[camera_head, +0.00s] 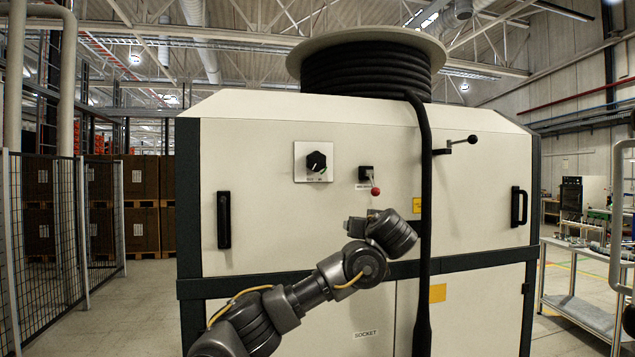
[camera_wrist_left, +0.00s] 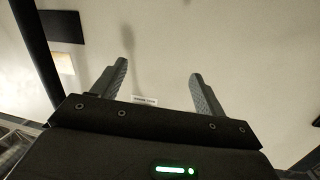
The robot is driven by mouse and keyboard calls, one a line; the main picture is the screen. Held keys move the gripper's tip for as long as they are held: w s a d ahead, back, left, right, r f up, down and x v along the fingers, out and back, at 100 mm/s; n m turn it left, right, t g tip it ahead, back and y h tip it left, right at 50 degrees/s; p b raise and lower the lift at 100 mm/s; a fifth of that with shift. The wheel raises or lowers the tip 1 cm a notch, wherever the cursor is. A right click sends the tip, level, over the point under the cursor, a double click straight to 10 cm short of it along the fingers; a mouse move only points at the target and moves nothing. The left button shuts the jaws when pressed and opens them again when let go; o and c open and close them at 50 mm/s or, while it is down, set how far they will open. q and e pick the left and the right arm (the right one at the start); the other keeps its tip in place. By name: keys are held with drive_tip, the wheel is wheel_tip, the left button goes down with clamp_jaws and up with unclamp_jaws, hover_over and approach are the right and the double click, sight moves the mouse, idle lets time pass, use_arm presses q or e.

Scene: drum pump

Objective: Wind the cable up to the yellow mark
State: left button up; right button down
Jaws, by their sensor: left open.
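A drum (camera_head: 368,68) wound with black cable sits on top of the pale cabinet (camera_head: 265,235). The cable (camera_head: 425,200) hangs from the drum's right side down the cabinet front. I see no yellow mark on its visible length. A lever with a red ball (camera_head: 375,191), a black knob (camera_head: 316,161) and a crank-like black handle (camera_head: 472,140) are on the front. My left gripper (camera_head: 372,213) is just below the red ball, left of the cable. In the left wrist view its fingers (camera_wrist_left: 158,88) are apart and empty, facing the panel. My right gripper is out of view.
Yellow squares (camera_head: 438,293) are on the cabinet beside the cable. Black grab handles (camera_head: 224,220) stick out at both sides. A mesh fence (camera_head: 55,240) stands at left, a metal table (camera_head: 580,300) at right. A small label (camera_wrist_left: 145,100) shows between my fingers.

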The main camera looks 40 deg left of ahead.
sight(317, 163)
use_arm(q)
drive_tip(key=s+a+r+n+g+y, duration=0.1)
drive_tip(key=s+r+n+y, duration=0.15)
drive_tip(key=s+r, duration=0.45)
drive_tip(key=s+a+r+n+y, duration=0.1)
drive_tip(key=s+r+n, duration=0.3)
drive_tip(key=r, duration=0.6)
drive_tip(key=shift+m+h, duration=0.25)
drive_tip(key=shift+m, duration=0.4)
drive_tip(key=p+x, duration=0.2)
drive_tip(key=x, duration=0.1)
drive_tip(key=p+x, duration=0.3)
drive_tip(key=s+p+x, duration=0.1)
drive_tip(key=p+x, duration=0.2)
drive_tip(key=shift+w+a+f, duration=0.2)
drive_tip(key=shift+a+f, duration=0.05)
drive_tip(key=shift+a, duration=0.25)
drive_tip(key=shift+w+a+f, duration=0.1)
drive_tip(key=shift+w+a, duration=0.1)
drive_tip(key=shift+a, duration=0.05)
drive_tip(key=c, duration=1)
